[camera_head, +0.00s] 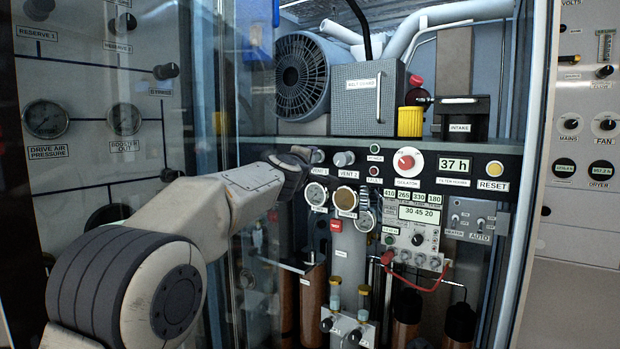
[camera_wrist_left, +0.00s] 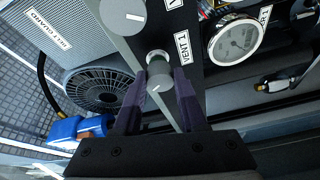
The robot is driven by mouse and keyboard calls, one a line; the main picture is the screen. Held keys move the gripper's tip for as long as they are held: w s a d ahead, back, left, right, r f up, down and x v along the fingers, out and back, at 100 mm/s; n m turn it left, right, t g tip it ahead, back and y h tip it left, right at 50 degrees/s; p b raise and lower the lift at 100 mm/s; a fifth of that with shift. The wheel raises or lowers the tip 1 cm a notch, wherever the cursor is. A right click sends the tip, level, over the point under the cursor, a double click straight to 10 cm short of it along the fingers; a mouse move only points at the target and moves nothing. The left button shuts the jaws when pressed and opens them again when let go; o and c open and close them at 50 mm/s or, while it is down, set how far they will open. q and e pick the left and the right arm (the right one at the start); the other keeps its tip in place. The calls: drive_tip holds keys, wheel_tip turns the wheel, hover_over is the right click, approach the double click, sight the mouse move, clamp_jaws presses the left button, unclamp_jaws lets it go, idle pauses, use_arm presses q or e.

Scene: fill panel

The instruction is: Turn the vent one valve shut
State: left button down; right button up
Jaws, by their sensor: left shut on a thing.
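The vent one valve is a small grey knob on the dark panel strip; it shows in the left wrist view (camera_wrist_left: 159,75) beside its VENT 1 label (camera_wrist_left: 184,48). My left gripper (camera_wrist_left: 158,84) is shut on this knob, with one dark finger on each side. In the head view my left gripper (camera_head: 297,163) reaches the panel from the left and covers part of the knob. A fine mark shows on the knob's face, but I cannot tell what setting it stands for. My right gripper is in neither view.
The vent two knob (camera_head: 344,159) is close to the right of vent one. Round gauges (camera_head: 316,194) sit just below. A grey belt guard box (camera_head: 366,100) and a black fan (camera_head: 303,77) stand above. A glass door (camera_head: 222,90) edges the left side.

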use_arm(q)
drive_tip(key=shift+w+f+m+t+h+b, duration=0.1)
drive_tip(key=shift+m+t+h+b, duration=0.2)
drive_tip(key=shift+m+b, duration=1.05)
drive_tip(key=shift+s+f+m+t+h+b, duration=0.15)
drive_tip(key=shift+m+t+h+b, duration=0.15)
drive_tip(key=shift+m+b, duration=1)
drive_tip(key=shift+w+f+m+t+h+b, duration=0.15)
drive_tip(key=shift+m+h+b, duration=0.25)
drive_tip(key=shift+m+b, duration=0.95)
drive_tip(key=shift+r+n+b, duration=0.1)
drive_tip(key=shift+n+b, duration=0.3)
drive_tip(key=shift+b, duration=0.1)
drive_tip(key=shift+c, duration=2.4)
unclamp_jaws()
drive_tip(key=shift+a, duration=0.1)
